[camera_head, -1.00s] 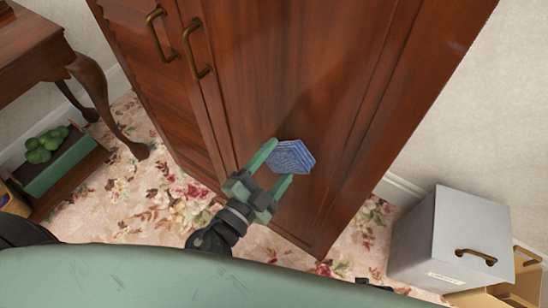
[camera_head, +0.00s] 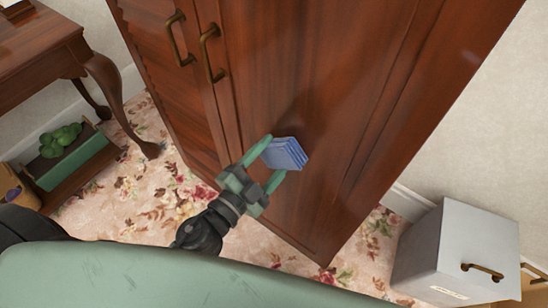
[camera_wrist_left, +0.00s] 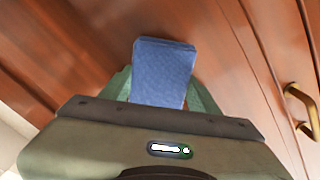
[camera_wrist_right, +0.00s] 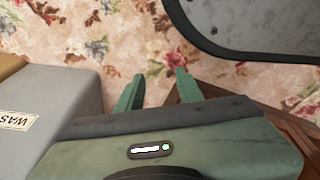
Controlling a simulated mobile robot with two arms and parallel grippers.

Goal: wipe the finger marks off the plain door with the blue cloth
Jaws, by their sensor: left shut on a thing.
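My left gripper (camera_head: 276,156) is shut on the folded blue cloth (camera_head: 286,153), in front of the broad reddish-brown wooden door (camera_head: 310,70) of a tall cabinet. The cloth is at or very near the door's lower part; I cannot tell if it is touching. The left wrist view shows the cloth (camera_wrist_left: 162,72) between the two green fingers, with a brass handle (camera_wrist_left: 300,108) to the right. I cannot make out clear finger marks on the door. My right gripper (camera_wrist_right: 159,76) is open and empty above the carpet in the right wrist view.
A grey box (camera_head: 460,250) with a brass handle stands on the floor to the right, beside a cardboard box (camera_head: 533,288). A wooden table (camera_head: 50,50) and a green planter (camera_head: 75,160) are at the left. Flowered carpet (camera_head: 130,195) lies between.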

